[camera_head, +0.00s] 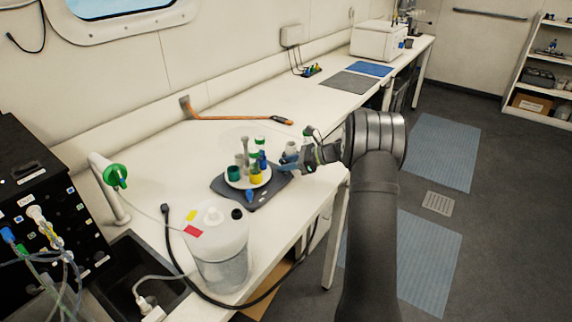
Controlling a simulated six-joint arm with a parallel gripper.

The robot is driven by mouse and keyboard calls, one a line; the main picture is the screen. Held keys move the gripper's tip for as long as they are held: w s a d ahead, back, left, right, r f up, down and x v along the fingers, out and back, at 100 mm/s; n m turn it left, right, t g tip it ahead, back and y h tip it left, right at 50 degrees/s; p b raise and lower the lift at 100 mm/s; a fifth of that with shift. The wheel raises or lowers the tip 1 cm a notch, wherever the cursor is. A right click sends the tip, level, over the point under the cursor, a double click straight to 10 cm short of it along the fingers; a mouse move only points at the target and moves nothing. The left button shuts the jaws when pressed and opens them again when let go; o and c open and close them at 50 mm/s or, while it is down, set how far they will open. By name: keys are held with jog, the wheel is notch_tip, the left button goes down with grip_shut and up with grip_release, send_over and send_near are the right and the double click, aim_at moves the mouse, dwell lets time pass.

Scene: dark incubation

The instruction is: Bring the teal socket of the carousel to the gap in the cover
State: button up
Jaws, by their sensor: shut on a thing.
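The carousel (236,184) is a round white plate on a dark grey base, on the bench left of my arm. It bears small coloured sockets and pale upright posts. The teal socket (234,173) is at its left front, with a yellow socket (256,178) to the right of it. A blue piece (262,161) stands near the right side. I cannot make out the cover or its gap at this size. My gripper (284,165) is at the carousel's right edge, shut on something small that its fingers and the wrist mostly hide.
A clear, white-topped container (220,250) stands in front of the carousel, with a dark hose (177,250) beside it. An orange-handled tool (235,118) lies behind. A dark sink (130,275) is at the front left. The bench further back left is bare.

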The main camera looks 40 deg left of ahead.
jog(key=shift+n+g+h, duration=0.7)
jog(key=shift+n+g, duration=0.5)
jog(key=shift+g, duration=0.3)
jog(key=o, duration=1)
jog(key=v, duration=1.7)
jog(key=shift+w+d+r, duration=0.1)
jog(key=shift+r, duration=0.2)
